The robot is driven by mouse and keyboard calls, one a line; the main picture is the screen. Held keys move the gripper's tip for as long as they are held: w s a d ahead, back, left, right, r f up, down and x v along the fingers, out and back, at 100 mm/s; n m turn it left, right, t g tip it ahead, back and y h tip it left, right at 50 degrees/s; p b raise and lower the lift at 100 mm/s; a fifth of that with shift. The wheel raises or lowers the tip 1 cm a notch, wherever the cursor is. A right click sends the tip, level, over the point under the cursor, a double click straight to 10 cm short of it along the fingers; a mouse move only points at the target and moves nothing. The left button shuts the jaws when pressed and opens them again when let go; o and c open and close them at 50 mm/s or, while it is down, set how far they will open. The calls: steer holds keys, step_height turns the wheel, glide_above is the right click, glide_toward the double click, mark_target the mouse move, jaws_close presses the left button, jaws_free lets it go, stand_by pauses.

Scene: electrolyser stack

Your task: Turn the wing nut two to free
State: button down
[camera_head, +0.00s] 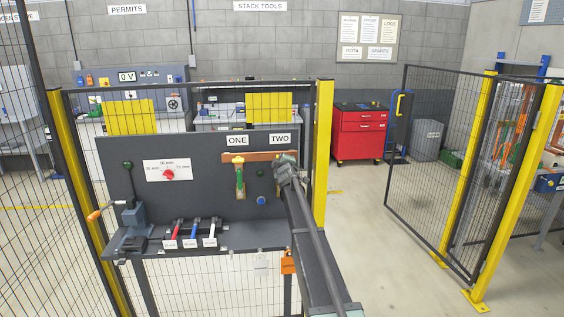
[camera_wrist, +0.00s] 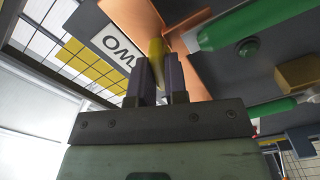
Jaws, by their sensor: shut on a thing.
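My gripper (camera_wrist: 162,85) is shut on the yellow wing nut two (camera_wrist: 156,50) in the wrist view. The nut stands between the two dark fingers in front of a copper-coloured bar. In the head view my gripper (camera_head: 284,166) is at the right end of the copper bar (camera_head: 255,156), below the sign TWO (camera_head: 280,139), and the arm hides the nut there. At the bar's left end, below the sign ONE (camera_head: 237,141), a yellow nut (camera_head: 239,160) shows above a green handle-like part (camera_head: 240,182).
Yellow fence posts (camera_head: 323,150) stand at the right.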

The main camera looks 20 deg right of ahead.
steer(key=m, duration=1.3)
steer(key=c, duration=1)
jaws_free()
steer(key=v, duration=0.7)
